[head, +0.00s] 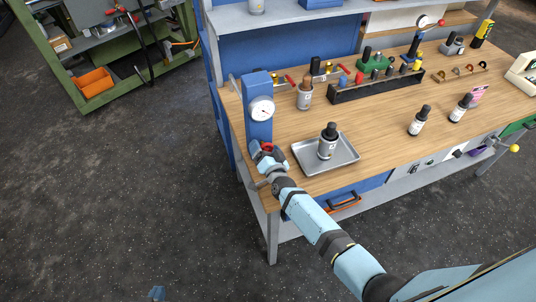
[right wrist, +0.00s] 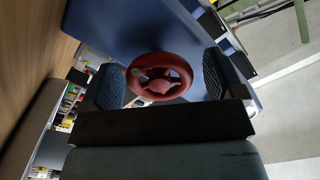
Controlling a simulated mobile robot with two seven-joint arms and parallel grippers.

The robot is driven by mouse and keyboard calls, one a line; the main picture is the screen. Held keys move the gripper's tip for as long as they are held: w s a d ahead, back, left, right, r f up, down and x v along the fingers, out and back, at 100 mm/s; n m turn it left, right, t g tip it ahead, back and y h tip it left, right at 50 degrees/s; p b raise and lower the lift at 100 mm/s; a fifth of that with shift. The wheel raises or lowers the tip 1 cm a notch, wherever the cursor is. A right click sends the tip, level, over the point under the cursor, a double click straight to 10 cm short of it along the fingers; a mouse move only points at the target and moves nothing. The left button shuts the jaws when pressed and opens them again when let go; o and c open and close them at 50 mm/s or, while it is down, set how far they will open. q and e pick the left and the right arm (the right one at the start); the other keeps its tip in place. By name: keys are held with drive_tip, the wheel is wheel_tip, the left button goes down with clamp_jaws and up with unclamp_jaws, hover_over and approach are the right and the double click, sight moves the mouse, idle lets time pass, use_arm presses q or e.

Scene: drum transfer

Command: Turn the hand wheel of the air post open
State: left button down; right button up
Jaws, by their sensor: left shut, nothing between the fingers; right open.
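The air post (head: 259,125) is a blue upright block with a round white gauge at the left end of the workbench. Its red hand wheel (head: 267,147) is low on the front, partly hidden by my right gripper (head: 266,157). In the right wrist view the red hand wheel (right wrist: 160,77) shows between the dark fingers of the right gripper (right wrist: 162,80). That gripper is open, one finger on each side of the wheel; I cannot tell whether they touch it. My left gripper (head: 157,293) shows only as a small blue tip at the bottom edge, shut and empty, far from the post.
A metal tray (head: 348,162) with a dark-capped bottle (head: 327,141) stands close right of the post. A cup (head: 305,94) of tools and a black rack (head: 375,88) are behind. The floor left of the bench is clear up to a green shelf (head: 60,75).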

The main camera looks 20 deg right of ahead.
drive_tip(key=s, duration=0.7)
drive_tip(key=s+b, duration=0.1)
drive_tip(key=s, duration=0.5)
drive_tip(key=shift+s+d, duration=0.2)
drive_tip(key=shift+s, duration=0.15)
drive_tip(key=s+n+g+y, duration=0.1)
drive_tip(key=s+n+g, duration=0.2)
drive_tip(key=s, duration=0.7)
drive_tip(key=s+n+g+y+p, duration=0.1)
drive_tip(key=s+n+g, duration=0.3)
drive_tip(key=s+n, duration=0.3)
drive_tip(key=s, duration=0.3)
drive_tip(key=shift+s+f+y, duration=0.3)
drive_tip(key=shift+s+f, duration=0.05)
drive_tip(key=shift+s, duration=0.05)
